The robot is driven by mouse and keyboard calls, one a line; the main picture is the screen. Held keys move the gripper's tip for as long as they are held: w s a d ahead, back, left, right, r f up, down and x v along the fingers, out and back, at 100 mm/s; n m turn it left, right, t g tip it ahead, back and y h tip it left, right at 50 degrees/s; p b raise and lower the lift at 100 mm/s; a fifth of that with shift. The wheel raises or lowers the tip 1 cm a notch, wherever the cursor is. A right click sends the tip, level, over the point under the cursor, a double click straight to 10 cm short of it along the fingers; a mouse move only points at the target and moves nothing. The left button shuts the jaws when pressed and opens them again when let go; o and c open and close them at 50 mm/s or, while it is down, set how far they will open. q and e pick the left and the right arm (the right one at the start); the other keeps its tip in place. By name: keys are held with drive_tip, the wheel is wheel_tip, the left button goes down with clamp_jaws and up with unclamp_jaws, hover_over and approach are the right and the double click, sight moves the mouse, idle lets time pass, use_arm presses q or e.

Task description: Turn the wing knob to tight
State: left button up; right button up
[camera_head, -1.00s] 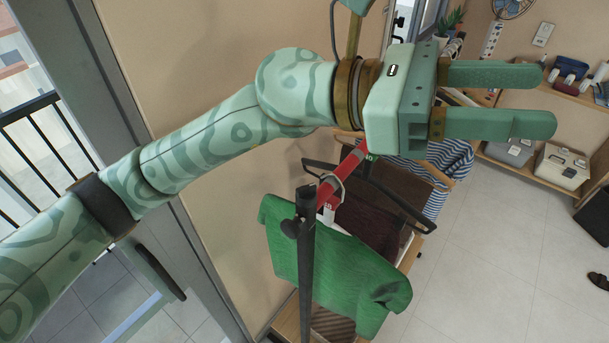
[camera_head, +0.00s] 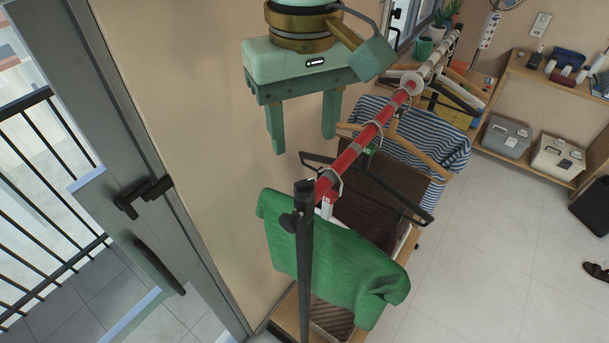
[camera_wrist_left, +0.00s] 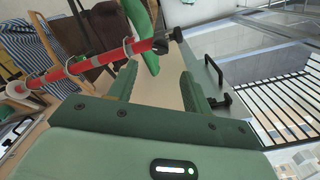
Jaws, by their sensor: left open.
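The dark wing knob (camera_head: 288,222) sits on the left side of the black upright post (camera_head: 305,260), just below its top. In the left wrist view the knob (camera_wrist_left: 160,47) shows small near the end of the red rail. I cannot read how tight it is. My left gripper (camera_head: 303,142) points down, its two fingers apart with nothing between them. It is above the knob in the head view, clear of it and of the post. In the left wrist view the gripper (camera_wrist_left: 158,72) shows its open fingers below the knob. My right gripper is in neither view.
The red and white rail (camera_head: 365,140) carries hangers, a green garment (camera_head: 330,255), brown garments and a striped one (camera_head: 425,150). A beige wall is behind it, and a grey door (camera_head: 150,200) with a handle is at left. Open tiled floor lies at right.

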sight(304, 181)
use_arm(q)
wheel_tip(304, 181, down, 10)
drive_tip(key=shift+s+r+p, duration=0.1)
drive_tip(key=shift+r+p, duration=0.15)
drive_tip(key=shift+p, duration=0.2)
drive_tip(key=c, duration=1)
